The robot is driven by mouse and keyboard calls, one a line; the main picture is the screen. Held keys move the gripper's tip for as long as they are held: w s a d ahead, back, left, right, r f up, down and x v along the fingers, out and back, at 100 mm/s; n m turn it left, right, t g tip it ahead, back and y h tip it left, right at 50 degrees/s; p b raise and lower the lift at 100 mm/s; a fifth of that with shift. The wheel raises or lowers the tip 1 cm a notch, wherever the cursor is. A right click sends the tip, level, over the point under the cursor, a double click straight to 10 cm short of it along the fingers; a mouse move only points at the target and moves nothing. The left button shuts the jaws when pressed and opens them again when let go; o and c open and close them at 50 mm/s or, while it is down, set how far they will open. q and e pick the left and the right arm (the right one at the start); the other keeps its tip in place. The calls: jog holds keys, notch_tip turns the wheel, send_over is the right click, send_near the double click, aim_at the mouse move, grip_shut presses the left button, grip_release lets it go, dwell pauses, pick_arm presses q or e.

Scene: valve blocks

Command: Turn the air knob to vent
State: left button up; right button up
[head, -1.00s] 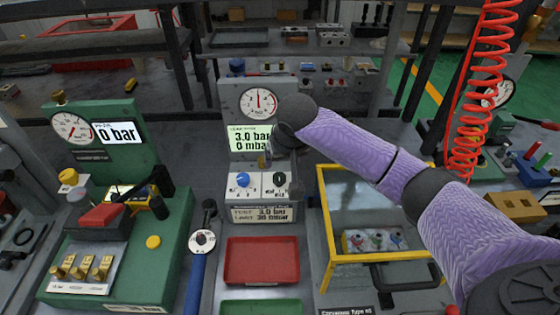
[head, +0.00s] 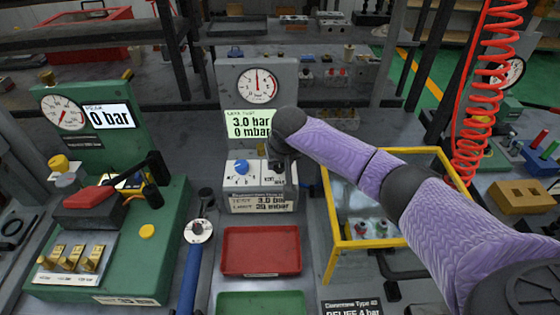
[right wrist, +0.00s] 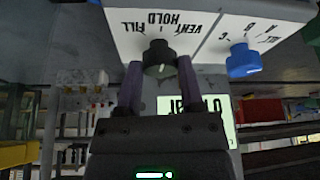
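The air knob (right wrist: 158,57) is a dark round knob on a white panel (right wrist: 205,25) marked FILL, HOLD and VENT, seen upside down in the right wrist view. My right gripper (right wrist: 159,68) has one finger on each side of the knob, with narrow gaps that look open. I cannot tell clearly which mark the knob points at. In the head view my right gripper (head: 281,164) hangs over the right part of the panel and hides the knob. A blue knob (head: 241,167) sits beside it. My left gripper is not in view.
The grey test stand (head: 230,85) carries a round gauge (head: 257,86) and a display (head: 248,123) reading 3.0 bar and 0 mbar. A red tray (head: 261,250) lies in front. A yellow-framed box (head: 333,225) stands close on the right, under my right arm.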

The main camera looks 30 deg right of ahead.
grip_shut()
